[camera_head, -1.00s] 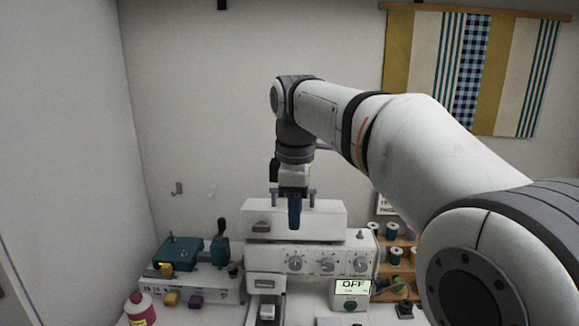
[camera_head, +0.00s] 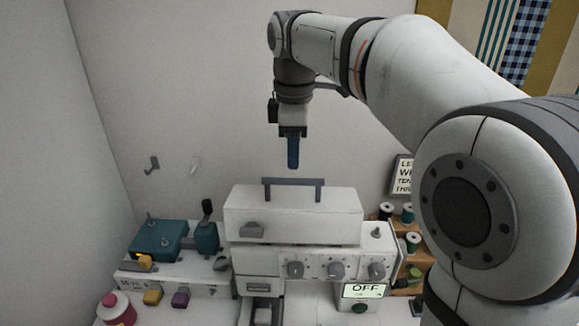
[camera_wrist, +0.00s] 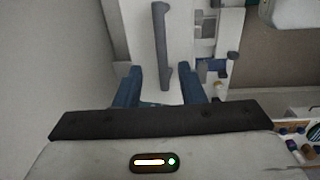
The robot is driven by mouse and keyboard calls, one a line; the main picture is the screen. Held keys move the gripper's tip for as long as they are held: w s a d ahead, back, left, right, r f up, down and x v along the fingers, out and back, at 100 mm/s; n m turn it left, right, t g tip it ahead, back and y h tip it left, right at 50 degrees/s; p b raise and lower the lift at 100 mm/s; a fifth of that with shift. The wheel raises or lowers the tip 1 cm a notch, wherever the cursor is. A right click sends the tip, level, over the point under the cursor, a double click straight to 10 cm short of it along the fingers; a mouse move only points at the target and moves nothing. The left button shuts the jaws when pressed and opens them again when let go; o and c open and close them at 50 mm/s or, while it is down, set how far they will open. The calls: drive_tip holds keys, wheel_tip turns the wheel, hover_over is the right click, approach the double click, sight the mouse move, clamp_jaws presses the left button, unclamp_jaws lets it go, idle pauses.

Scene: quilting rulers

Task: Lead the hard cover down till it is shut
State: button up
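The hard cover (camera_head: 335,220) is a white box-shaped lid on top of the white sewing machine (camera_head: 312,284). It looks level, with a dark line between it and the machine body; I cannot tell whether it is fully shut. A grey bar handle (camera_head: 293,182) stands on its top and also shows in the wrist view (camera_wrist: 161,45). My gripper (camera_head: 293,166) points down just above the handle. In the wrist view its blue fingers (camera_wrist: 163,82) are apart with nothing held between them, and the handle lies beyond their tips.
Thread spools (camera_head: 407,213) stand on a wooden rack at the right. A display (camera_head: 364,290) reads OFF. Wall hooks (camera_head: 152,164) are at the left.

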sight(293, 179)
drive_tip(key=shift+f, duration=2.8)
drive_tip(key=shift+c, duration=0.6)
clamp_jaws()
